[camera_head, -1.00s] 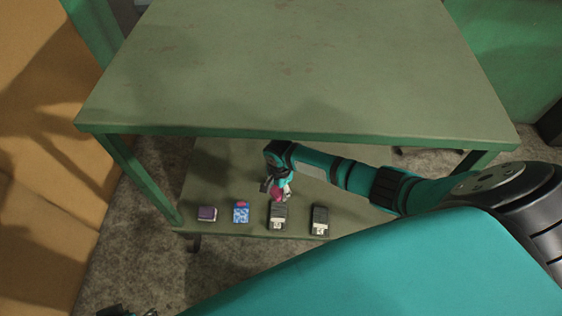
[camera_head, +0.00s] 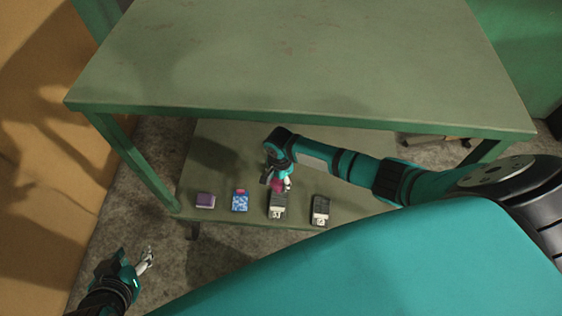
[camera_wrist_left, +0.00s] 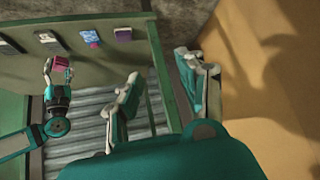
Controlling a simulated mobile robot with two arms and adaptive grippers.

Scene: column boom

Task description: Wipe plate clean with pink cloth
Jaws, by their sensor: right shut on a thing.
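My right gripper (camera_head: 278,180) reaches in over the low shelf and is shut on a small pink thing (camera_head: 276,186), which looks like the pink cloth. It is close to the upper end of a dark block with a pale end (camera_head: 277,207); I cannot tell whether they touch. The right gripper and pink thing (camera_wrist_left: 62,67) also show in the left wrist view. My left gripper (camera_head: 147,260) is empty at the lower left, outside the shelf; its fingers stand apart in the left wrist view (camera_wrist_left: 160,68). I cannot make out a plate.
On the low shelf (camera_head: 230,145) stand a purple block (camera_head: 205,201), a blue patterned block (camera_head: 240,203) with pink on top, and another dark block (camera_head: 320,211). The large green tabletop (camera_head: 290,50) above is bare. A tan wall (camera_head: 35,200) stands at left.

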